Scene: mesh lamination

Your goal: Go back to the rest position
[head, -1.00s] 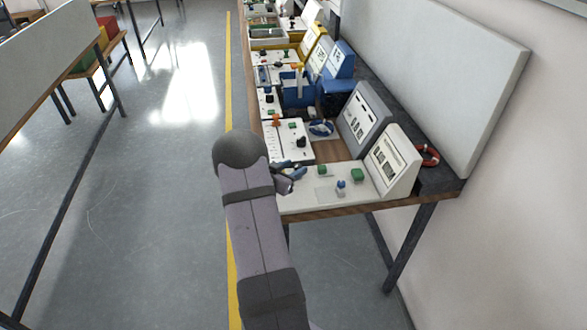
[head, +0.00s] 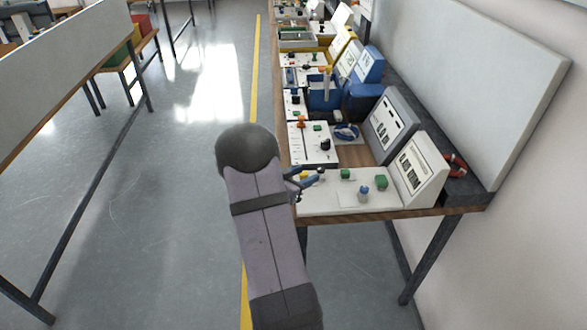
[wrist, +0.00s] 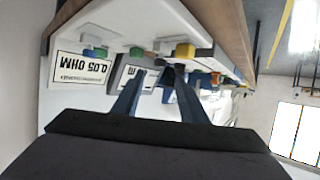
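My gripper (head: 303,182) is at the left edge of the nearest white panel on the bench, partly hidden behind my arm in the head view. In the wrist view its two blue-grey fingers (wrist: 158,82) stand apart with nothing seen between them. In the wrist view, which is upside down, the yellow knob (wrist: 184,50) shows just beyond the fingers. Whether the fingers touch anything cannot be told.
The workbench (head: 385,214) runs along the wall with several panels and sloped display boxes (head: 416,170). A red ring (head: 455,163) lies behind the nearest box. Open floor (head: 165,215) is to the left, with a yellow line (head: 254,75) and another table (head: 75,78).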

